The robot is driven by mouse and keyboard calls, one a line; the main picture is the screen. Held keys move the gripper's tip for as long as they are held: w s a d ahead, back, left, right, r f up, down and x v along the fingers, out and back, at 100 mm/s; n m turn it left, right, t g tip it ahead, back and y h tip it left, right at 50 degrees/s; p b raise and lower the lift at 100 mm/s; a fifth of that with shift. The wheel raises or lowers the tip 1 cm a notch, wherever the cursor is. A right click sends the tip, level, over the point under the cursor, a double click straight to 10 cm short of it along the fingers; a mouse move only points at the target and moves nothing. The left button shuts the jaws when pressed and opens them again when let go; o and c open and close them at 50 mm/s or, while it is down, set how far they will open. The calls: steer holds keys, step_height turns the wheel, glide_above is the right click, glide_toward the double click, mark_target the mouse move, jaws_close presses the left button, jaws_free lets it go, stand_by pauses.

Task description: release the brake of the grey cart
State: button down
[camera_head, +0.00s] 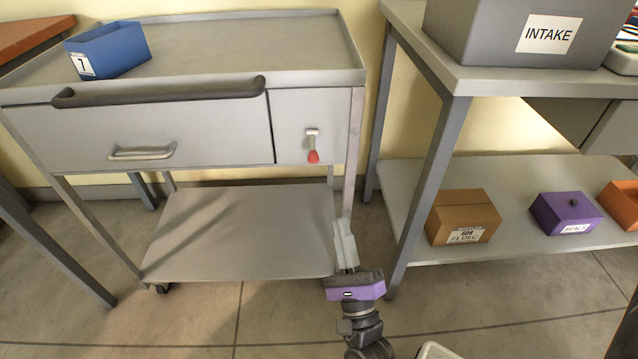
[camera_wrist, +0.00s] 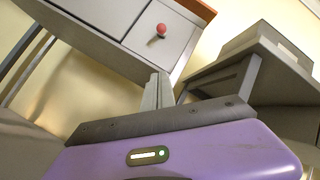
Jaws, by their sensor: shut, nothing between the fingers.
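The grey cart (camera_head: 210,50) stands at the left with a top tray, a drawer and a lower shelf. Its brake lever (camera_head: 313,147) has a red tip and hangs downward on the small panel right of the drawer. In the wrist view the red knob (camera_wrist: 161,29) shows on that panel, up beyond my fingers. My gripper (camera_head: 344,233) is shut and empty, below the lever and in front of the cart's right front leg. In the wrist view the closed fingers (camera_wrist: 157,88) point up toward the panel, apart from the lever.
A blue bin (camera_head: 108,50) marked 1 sits on the cart. A dark push handle (camera_head: 160,92) and a drawer pull (camera_head: 142,153) project from its front. Right of it stands a table (camera_head: 480,80) with a grey INTAKE box (camera_head: 480,30); its lower shelf holds boxes (camera_head: 463,216).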

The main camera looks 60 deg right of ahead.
mark_target(313, 148)
steer(key=shift+s+r+m, duration=0.25)
steer(key=shift+m, duration=0.65)
steer(key=w+d+r+b, duration=0.1)
steer(key=w+d+r, duration=0.2)
steer(key=w+r, duration=0.4)
steer(key=shift+r, duration=0.9)
steer(key=shift+r, duration=0.2)
steer(key=shift+a+g+p, duration=0.15)
steer(key=shift+g+p, duration=0.15)
steer(key=shift+p, duration=0.55)
